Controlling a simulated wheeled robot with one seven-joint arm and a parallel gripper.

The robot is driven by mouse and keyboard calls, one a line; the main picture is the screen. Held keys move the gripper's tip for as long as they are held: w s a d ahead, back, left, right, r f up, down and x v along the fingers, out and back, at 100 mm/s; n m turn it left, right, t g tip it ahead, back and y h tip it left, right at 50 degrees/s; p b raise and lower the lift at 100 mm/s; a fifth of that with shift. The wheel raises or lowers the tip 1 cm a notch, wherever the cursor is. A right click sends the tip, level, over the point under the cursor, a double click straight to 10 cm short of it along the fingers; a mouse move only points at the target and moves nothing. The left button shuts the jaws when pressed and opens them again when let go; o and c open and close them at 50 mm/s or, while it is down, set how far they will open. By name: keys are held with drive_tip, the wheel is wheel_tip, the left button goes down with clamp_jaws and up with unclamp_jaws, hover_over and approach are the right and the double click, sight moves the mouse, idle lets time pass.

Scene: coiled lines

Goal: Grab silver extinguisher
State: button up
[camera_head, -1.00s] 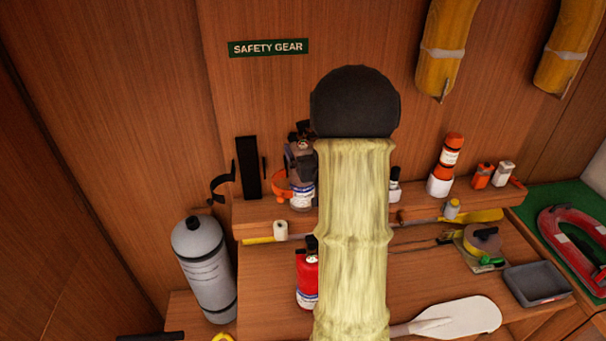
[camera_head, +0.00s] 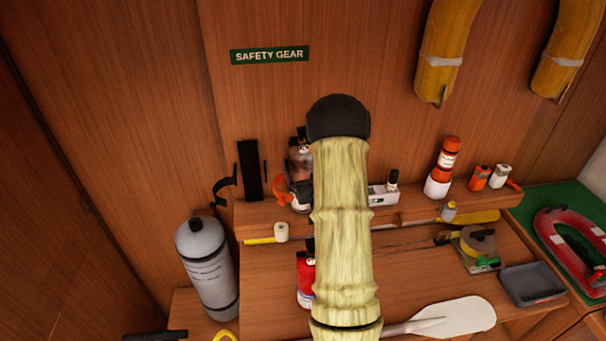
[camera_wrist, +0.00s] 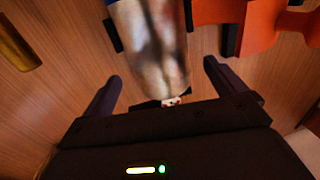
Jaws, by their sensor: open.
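The silver extinguisher (camera_head: 300,160) stands on the shelf below the safety sign, with a shiny body. My arm partly covers it in the head view. In the wrist view its reflective silver body (camera_wrist: 150,40) fills the top middle, with a small white and red part at its lower end. My gripper (camera_wrist: 162,70) is open, one finger to each side of the silver body, with visible gaps. Whether the body reaches fully in between the fingers is hard to tell. My gripper is mostly hidden behind my arm in the head view.
An orange holder (camera_head: 283,190) sits close beside the extinguisher; orange also shows at the wrist view's top right (camera_wrist: 250,22). A red extinguisher (camera_head: 305,280) stands below, a grey tank (camera_head: 207,268) at left. A white box (camera_head: 384,195) is on the shelf to the right.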

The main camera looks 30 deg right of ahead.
idle(0.3)
drive_tip(key=p+x, duration=0.2)
drive_tip(key=x, duration=0.2)
drive_tip(key=shift+w+d+r+p, duration=0.1)
drive_tip(key=shift+w+p, duration=0.3)
drive_tip(key=shift+w, duration=0.15)
drive_tip(key=c, duration=2.1)
drive_tip(key=shift+w+d+r, duration=0.1)
clamp_jaws()
